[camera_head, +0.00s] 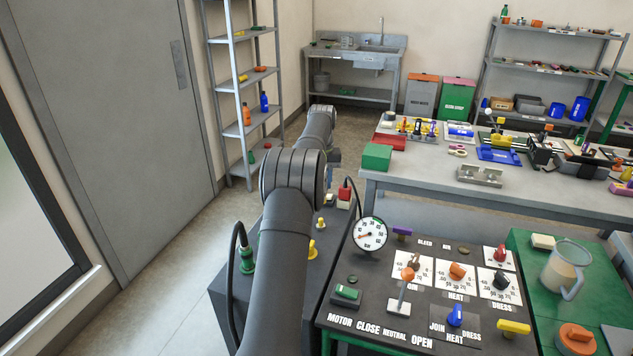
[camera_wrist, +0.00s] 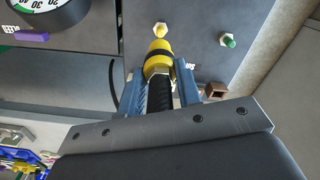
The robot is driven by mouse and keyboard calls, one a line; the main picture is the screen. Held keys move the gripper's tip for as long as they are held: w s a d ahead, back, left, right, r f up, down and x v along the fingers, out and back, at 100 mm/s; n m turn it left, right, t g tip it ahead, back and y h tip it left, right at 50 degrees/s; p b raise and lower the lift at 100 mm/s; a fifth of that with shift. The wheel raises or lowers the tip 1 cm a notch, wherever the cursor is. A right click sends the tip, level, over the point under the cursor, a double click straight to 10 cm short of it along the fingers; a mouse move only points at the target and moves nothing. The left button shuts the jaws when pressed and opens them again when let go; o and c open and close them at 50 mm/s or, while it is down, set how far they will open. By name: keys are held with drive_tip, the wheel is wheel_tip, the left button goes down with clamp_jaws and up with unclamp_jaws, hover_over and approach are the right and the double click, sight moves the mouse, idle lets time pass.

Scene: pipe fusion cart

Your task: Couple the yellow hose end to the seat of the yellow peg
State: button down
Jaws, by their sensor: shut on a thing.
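In the wrist view my gripper (camera_wrist: 160,84) is shut on the black hose (camera_wrist: 160,95) just behind the yellow hose end (camera_wrist: 158,55). The yellow hose end has a dark band and points toward the yellow peg (camera_wrist: 160,30), which stands on the dark panel beyond it. The two look nearly in line, but the gap between them is not clear from this angle. My arm hides the gripper there.
A green peg (camera_wrist: 228,41) stands right of the yellow one in the wrist view, with a brown square fitting (camera_wrist: 217,90) nearer.

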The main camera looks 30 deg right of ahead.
drive_tip(key=shift+f, duration=2.75)
drive_tip(key=shift+f, duration=2.2)
drive_tip(key=c, duration=0.9)
unclamp_jaws()
drive_tip(key=shift+c, duration=0.2)
wheel_tip(320, 180, up, 18)
drive_tip(key=shift+f, duration=0.25)
